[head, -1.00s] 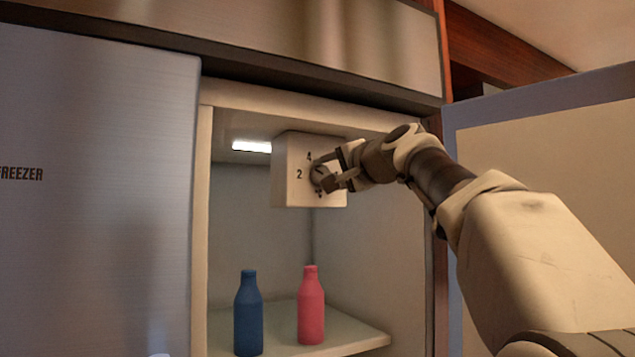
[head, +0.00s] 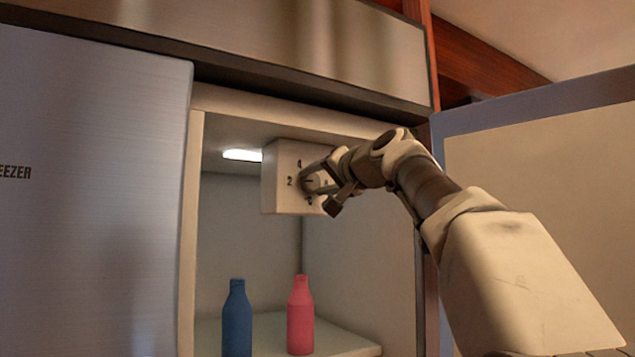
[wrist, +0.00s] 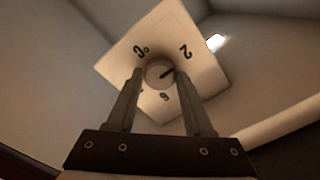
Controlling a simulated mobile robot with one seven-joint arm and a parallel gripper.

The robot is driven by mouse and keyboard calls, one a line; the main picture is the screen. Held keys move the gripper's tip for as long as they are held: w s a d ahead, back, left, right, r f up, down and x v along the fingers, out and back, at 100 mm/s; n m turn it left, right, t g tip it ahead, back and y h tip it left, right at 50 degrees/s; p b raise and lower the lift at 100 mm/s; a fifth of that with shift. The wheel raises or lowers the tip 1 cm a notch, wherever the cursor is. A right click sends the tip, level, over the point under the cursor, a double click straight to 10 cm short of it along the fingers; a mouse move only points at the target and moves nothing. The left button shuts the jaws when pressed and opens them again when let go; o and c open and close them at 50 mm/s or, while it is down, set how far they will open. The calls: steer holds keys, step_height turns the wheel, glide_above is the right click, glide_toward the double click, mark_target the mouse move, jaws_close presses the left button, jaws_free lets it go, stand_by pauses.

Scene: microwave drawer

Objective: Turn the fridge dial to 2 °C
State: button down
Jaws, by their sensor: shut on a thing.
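The fridge dial (head: 311,182) is a small round knob on the front of a pale box at the top of the open fridge. In the wrist view the dial (wrist: 159,74) sits between the two fingers of my gripper (wrist: 158,72), which is shut on it. A dark mark on the dial points right and slightly up in the wrist view, to the side where the 2 (wrist: 186,50) is printed. In the head view my gripper (head: 316,188) reaches the dial from the right and partly hides it. The 2 (head: 290,181) is left of the dial and the 4 (head: 299,163) above.
A blue bottle (head: 237,318) and a red bottle (head: 300,316) stand on the shelf below the box. A lit lamp (head: 243,155) is left of the box. The freezer door (head: 95,200) is at left, and the open fridge door (head: 530,165) at right.

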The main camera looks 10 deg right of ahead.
steer(key=shift+c, duration=1.4)
jaws_free()
steer(key=shift+s+d, duration=0.2)
steer(key=shift+s, duration=0.25)
steer(key=b+v, duration=0.4)
steer(key=v, duration=1.2)
steer(key=shift+s, duration=0.25)
steer(key=shift+a, duration=0.1)
